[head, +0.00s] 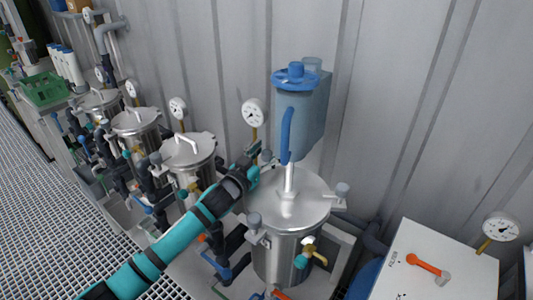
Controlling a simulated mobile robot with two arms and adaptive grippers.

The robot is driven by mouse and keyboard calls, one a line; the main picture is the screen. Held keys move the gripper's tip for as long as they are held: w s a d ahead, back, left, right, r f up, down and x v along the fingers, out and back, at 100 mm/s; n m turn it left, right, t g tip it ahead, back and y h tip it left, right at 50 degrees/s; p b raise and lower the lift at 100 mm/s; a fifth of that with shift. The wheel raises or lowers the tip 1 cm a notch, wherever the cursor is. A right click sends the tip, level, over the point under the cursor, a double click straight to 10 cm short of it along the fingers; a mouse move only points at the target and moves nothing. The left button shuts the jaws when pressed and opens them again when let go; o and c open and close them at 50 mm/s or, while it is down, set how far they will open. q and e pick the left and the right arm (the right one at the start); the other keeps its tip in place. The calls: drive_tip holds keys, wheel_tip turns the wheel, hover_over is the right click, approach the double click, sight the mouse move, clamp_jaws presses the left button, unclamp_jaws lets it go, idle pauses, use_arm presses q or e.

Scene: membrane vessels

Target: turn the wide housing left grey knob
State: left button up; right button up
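The wide housing (287,262) is the large steel vessel right of centre, with a domed lid and an upright bar handle. Grey knobs stand on its rim: one at front left (254,221), one at right (342,189) and one at back left (266,157). My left gripper (262,168) reaches from the lower left over the lid's left edge. Its fingertips are beside the back-left knob; I cannot tell if they touch it, or how far they are open. The front-left knob is clear of the gripper. My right gripper is out of view.
Several smaller steel vessels (190,150) with gauges line the wall at left. A white box (435,265) with an orange handle (427,264) is at right. Grating floor (60,230) is open at lower left.

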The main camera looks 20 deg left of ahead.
use_arm(q)
drive_tip(key=shift+w, duration=0.1)
drive_tip(key=v, duration=1.2)
idle(1.3)
